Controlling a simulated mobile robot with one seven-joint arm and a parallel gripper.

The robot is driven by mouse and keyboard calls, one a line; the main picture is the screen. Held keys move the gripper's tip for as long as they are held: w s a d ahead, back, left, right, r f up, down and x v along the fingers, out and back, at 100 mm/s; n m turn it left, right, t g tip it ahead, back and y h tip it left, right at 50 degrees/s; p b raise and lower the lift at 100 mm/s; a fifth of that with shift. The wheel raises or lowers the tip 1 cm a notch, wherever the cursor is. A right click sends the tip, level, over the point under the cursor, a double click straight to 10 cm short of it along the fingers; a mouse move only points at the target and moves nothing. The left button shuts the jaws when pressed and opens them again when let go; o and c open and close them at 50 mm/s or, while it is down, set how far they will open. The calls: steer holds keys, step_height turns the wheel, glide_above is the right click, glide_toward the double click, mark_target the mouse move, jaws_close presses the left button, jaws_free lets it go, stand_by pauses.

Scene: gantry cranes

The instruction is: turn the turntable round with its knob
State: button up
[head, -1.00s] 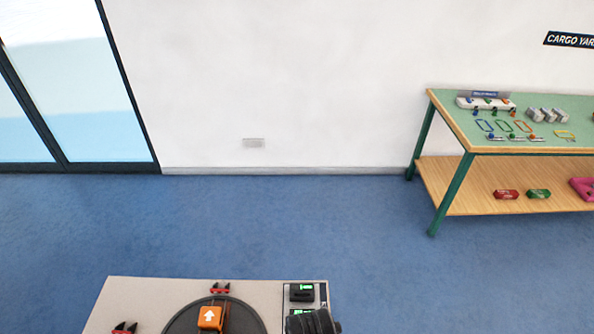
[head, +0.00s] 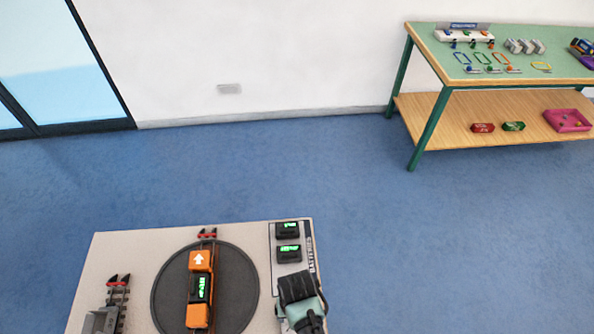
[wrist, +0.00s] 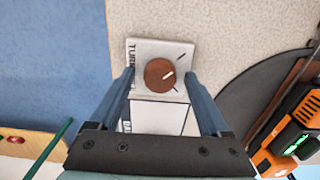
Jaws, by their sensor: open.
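The turntable (head: 240,287) is a dark disc set in a pale board. An orange and black vehicle with a white arrow (head: 199,261) and a green-lit block (head: 200,288) stands on it. The turntable's edge also shows at the right of the wrist view (wrist: 246,92). The knob (wrist: 160,75) is round and brown with a white pointer mark, on a light plate (wrist: 140,49) with partly hidden lettering. My gripper (wrist: 159,80) is open, with one finger on each side of the knob in the picture. I cannot tell whether they touch it. The head view hides the knob behind my gripper (head: 298,322).
Two green-lit black blocks (head: 288,242) lie in a battery area on the board's right. Red-tipped buffers stand at the board's back (head: 208,233) and left (head: 118,280). A green-topped table (head: 500,68) stands against the wall. Blue floor between is clear.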

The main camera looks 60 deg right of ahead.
steer(key=shift+c, duration=0.2)
jaws_close()
steer(key=shift+m, duration=0.3)
steer(key=m+p, duration=0.2)
steer(key=m, duration=0.1)
steer(key=shift+r+m, duration=0.1)
steer(key=shift+m, duration=0.3)
steer(key=m+p, duration=0.1)
steer(key=m, duration=0.3)
steer(key=m+p, duration=0.1)
steer(key=m, duration=0.4)
steer(key=m+p, duration=0.1)
steer(key=m, duration=0.3)
steer(key=shift+m, duration=0.3)
